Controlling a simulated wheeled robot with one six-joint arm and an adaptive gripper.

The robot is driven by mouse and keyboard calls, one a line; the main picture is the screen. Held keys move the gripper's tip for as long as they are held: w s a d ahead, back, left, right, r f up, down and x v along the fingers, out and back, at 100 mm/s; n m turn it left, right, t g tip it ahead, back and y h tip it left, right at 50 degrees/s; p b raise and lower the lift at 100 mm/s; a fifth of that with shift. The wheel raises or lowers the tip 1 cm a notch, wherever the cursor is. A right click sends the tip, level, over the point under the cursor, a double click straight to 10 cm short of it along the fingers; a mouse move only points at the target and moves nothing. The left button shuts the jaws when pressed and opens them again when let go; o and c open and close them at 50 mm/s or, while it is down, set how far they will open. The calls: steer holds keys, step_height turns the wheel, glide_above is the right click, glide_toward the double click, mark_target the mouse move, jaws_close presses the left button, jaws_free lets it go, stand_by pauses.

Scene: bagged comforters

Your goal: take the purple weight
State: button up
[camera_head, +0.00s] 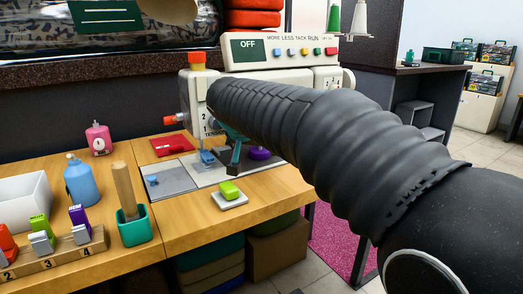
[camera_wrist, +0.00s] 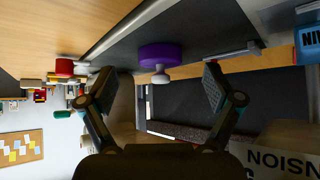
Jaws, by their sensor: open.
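The purple weight (camera_head: 259,153) sits on the grey plate of the sewing machine, partly hidden behind my arm in the head view. In the wrist view the purple weight (camera_wrist: 160,53) is a round disc with a pale knob pointing towards my gripper. My gripper (camera_wrist: 157,80) is open, with one finger on each side of the knob's line and nothing held. The disc is just beyond the fingertips. In the head view my gripper (camera_head: 235,158) is over the plate, left of the weight and partly hidden by my sleeved arm.
The sewing machine (camera_head: 285,52) stands behind the plate. A yellow-green block on a white dish (camera_head: 229,194), a teal cup with a wooden handle (camera_head: 133,226) and a blue bottle (camera_head: 80,182) stand on the wooden table. A red packet (camera_head: 171,145) lies further back.

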mark_target(257, 153)
steer(key=shift+w, duration=0.4)
steer(key=shift+w+d+p, duration=0.15)
steer(key=shift+w+p, duration=0.05)
steer(key=shift+w, duration=0.35)
steer(key=shift+w+d+p, duration=0.15)
steer(key=shift+w, duration=0.4)
steer(key=shift+x, duration=1.5)
steer(key=c, duration=1.4)
